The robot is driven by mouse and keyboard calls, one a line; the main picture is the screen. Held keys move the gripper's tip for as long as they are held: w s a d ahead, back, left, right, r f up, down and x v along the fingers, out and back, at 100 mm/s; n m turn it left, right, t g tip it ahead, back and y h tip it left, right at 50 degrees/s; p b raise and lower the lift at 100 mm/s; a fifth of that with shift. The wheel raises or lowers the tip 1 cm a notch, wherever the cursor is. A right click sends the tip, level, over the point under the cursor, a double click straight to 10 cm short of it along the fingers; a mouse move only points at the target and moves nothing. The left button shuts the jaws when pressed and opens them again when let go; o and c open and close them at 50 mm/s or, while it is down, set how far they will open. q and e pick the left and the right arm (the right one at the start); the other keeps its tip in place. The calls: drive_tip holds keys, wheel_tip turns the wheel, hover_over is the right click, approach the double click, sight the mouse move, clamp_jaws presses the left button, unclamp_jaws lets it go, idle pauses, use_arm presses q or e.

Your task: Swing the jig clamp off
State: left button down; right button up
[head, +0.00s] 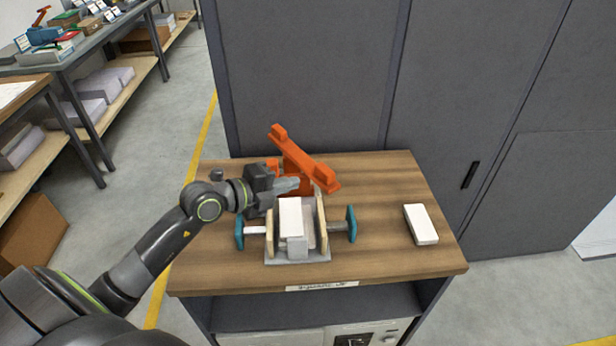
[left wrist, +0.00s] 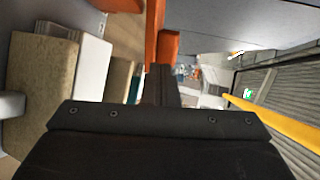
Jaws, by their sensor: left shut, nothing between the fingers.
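The jig (head: 297,258) stands near the middle of the wooden worktop, with a white block (head: 291,216) between tan side plates (head: 322,218). The orange jig clamp (head: 308,162) slants behind the block, from upper left to lower right; its arm does not cover the block's top in the head view. My left gripper (head: 293,185) is shut and empty, just in front of the clamp's orange post; I cannot tell if they touch. The left wrist view shows the shut fingers (left wrist: 161,85) close to the orange clamp (left wrist: 154,30), with the white block (left wrist: 90,66) at left.
Teal knobs (head: 351,224) stick out from the jig's sides. A loose white block (head: 421,224) lies on the clear right part of the worktop (head: 385,255). A grey cabinet (head: 310,70) rises close behind. Shelving with goods (head: 75,60) stands at the upper left.

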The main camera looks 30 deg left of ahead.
sight(320, 174)
use_arm(q)
drive_tip(key=shift+r+p+x, duration=0.1)
drive_tip(key=shift+r+x, duration=0.1)
drive_tip(key=shift+x, duration=0.7)
drive_tip(key=shift+r+p+x, duration=0.1)
drive_tip(key=shift+r+x, duration=0.1)
drive_tip(key=shift+x, duration=0.7)
drive_tip(key=shift+r+p+x, duration=0.1)
drive_tip(key=shift+r+x, duration=0.05)
drive_tip(key=shift+x, duration=0.75)
drive_tip(key=shift+w+d, duration=0.1)
drive_tip(key=shift+w, duration=0.05)
use_arm(e)
drive_tip(key=shift+r, duration=0.3)
